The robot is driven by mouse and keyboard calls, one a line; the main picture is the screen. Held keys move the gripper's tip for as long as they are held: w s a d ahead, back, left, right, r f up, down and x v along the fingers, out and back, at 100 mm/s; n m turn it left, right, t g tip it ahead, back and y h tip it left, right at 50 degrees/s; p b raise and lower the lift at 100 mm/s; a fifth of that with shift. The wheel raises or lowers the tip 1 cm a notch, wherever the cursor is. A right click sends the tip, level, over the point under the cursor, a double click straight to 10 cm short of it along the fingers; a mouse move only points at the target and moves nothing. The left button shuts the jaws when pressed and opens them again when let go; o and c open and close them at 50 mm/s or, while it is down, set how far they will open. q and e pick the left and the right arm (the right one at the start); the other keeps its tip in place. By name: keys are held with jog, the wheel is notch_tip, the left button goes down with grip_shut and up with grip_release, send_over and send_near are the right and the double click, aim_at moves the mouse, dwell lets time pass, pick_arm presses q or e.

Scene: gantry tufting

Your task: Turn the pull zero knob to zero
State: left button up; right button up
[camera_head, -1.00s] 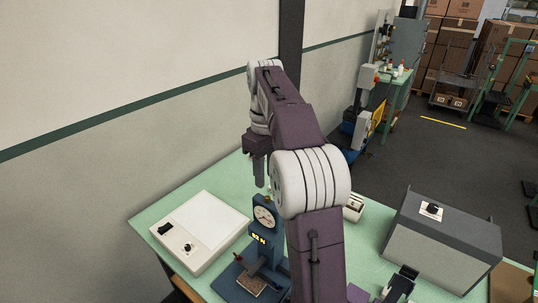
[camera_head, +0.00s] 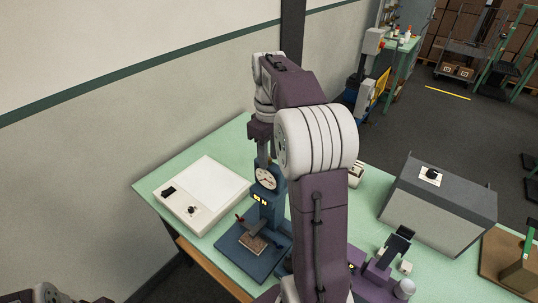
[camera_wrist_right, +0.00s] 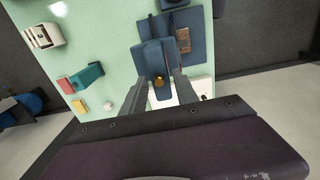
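The blue pull tester stands on the green bench, with a white round dial (camera_head: 266,179) and a small lit yellow display. A round brass knob (camera_wrist_right: 158,81) shows on top of its blue head in the right wrist view; I take it as the pull zero knob. My right gripper (camera_head: 262,158) points down just above the tester head and hides the knob in the head view. In the right wrist view its two fingers are apart, with the knob showing between them and a gap on each side. Whether they are level with the knob I cannot tell. My left gripper is not in view.
A white light box (camera_head: 217,189) with a black knob sits left of the tester. A grey sloped console (camera_head: 440,215) stands at the right. Small items, including a teal block (camera_wrist_right: 86,76), lie on the bench (camera_head: 172,178). My right arm hides the bench's middle.

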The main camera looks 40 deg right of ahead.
jog(key=shift+w+d, duration=0.1)
grip_shut()
jog(key=m+p, duration=0.2)
jog(key=m, duration=0.1)
jog(key=shift+r, duration=0.2)
jog(key=m+p, duration=0.3)
jog(key=m, duration=0.2)
jog(key=m+p, duration=0.2)
jog(key=m, duration=0.3)
jog(key=shift+m, duration=0.4)
jog(key=shift+f+m+p, duration=0.1)
jog(key=shift+m+p, duration=0.6)
jog(key=shift+m, duration=1.3)
